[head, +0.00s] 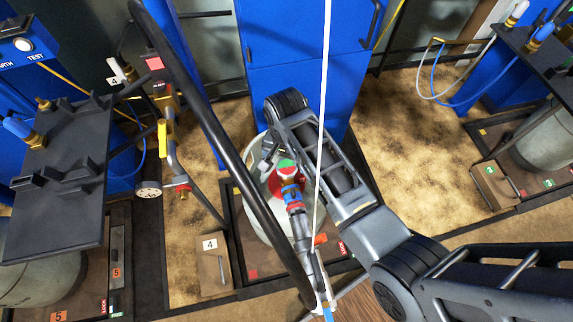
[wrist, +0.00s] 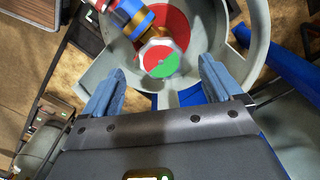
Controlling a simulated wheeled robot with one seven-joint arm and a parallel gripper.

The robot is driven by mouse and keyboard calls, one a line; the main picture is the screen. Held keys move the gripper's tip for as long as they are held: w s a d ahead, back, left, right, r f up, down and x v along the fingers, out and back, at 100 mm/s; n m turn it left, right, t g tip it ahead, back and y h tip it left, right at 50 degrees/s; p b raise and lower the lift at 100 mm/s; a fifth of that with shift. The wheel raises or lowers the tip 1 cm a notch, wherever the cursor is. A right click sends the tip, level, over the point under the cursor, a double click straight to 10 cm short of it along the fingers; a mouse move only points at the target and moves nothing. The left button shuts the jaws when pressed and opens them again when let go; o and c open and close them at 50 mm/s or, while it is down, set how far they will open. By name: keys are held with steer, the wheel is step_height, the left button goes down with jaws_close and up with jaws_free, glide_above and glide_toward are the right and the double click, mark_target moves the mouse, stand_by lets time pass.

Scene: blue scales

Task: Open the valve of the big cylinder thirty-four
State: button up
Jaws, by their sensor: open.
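The big cylinder (head: 258,212) is pale grey-white and stands upright in a dark tray in the middle of the head view, partly hidden by my arm. Its valve (head: 287,166) has a round green-and-red top, and a hose fitting with blue and red bands is attached to it. In the wrist view the valve (wrist: 160,60) sits inside the cylinder's pale collar (wrist: 258,35). My gripper (wrist: 160,82) is open, with one blue-grey finger on each side below the valve; I cannot tell whether either touches it. No number shows on the cylinder.
A black pipe (head: 215,125) and a thin white line (head: 323,120) cross the head view near my arm. A box marked 4 (head: 213,268) stands left of the tray. A blue cabinet (head: 290,65) is behind. Other cylinders stand at left and right (head: 548,145).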

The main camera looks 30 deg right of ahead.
mark_target(286, 169)
steer(key=shift+f, duration=2)
steer(key=shift+c, duration=0.2)
steer(key=c, duration=1)
